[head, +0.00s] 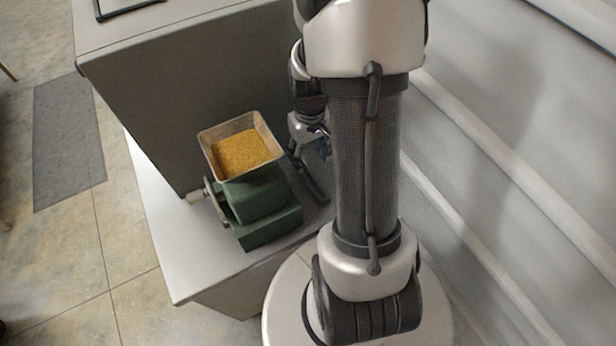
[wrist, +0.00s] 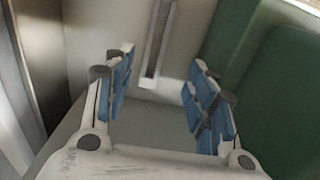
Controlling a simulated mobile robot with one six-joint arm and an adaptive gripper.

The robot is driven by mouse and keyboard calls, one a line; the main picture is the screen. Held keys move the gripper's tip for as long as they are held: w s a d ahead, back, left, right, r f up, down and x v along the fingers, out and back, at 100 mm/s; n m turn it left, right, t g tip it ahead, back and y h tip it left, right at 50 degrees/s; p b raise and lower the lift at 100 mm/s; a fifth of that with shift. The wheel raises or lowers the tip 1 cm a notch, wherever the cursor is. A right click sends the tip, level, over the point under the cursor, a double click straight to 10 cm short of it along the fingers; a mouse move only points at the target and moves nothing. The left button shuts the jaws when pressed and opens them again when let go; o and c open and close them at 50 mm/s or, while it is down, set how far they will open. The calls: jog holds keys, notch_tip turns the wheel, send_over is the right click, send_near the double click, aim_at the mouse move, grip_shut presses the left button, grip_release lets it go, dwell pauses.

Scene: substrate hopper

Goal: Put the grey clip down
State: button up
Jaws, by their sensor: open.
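My gripper (wrist: 163,75) is open, with blue pads on both fingers and nothing touching them in the wrist view. A long, narrow grey bar, which looks like the grey clip (wrist: 158,45), shows beyond and between the fingertips, apart from both. In the head view a dark elongated piece (head: 313,182), probably the same clip, is on the pale bench beside the green hopper machine. My gripper (head: 319,147) is just above it there, mostly hidden behind my arm.
The green machine (head: 268,222) carries a metal hopper (head: 207,152) full of yellow grains (head: 242,153); its crank is on the left. Its green body (wrist: 285,85) is close to the right finger. A grey panel (head: 180,110) stands behind. The bench (head: 170,240) is clear at front left.

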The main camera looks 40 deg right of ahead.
jog(key=b, duration=0.2)
send_over(311, 182)
jog(key=f, duration=0.6)
jog(key=shift+a, duration=0.35)
jog(key=f, duration=0.1)
jog(key=f+b, duration=0.1)
jog(key=f, duration=0.1)
jog(key=f+b, duration=0.1)
jog(key=f, duration=0.1)
jog(key=shift+d+f, duration=0.15)
jog(key=shift+d, duration=0.2)
jog(key=shift+c, duration=0.5)
jog(key=c, duration=1.1)
jog(key=shift+r, duration=0.25)
notch_tip(311, 182, up, 20)
jog(key=p, duration=0.6)
jog(key=shift+f+p, duration=0.15)
jog(key=shift+p, duration=0.15)
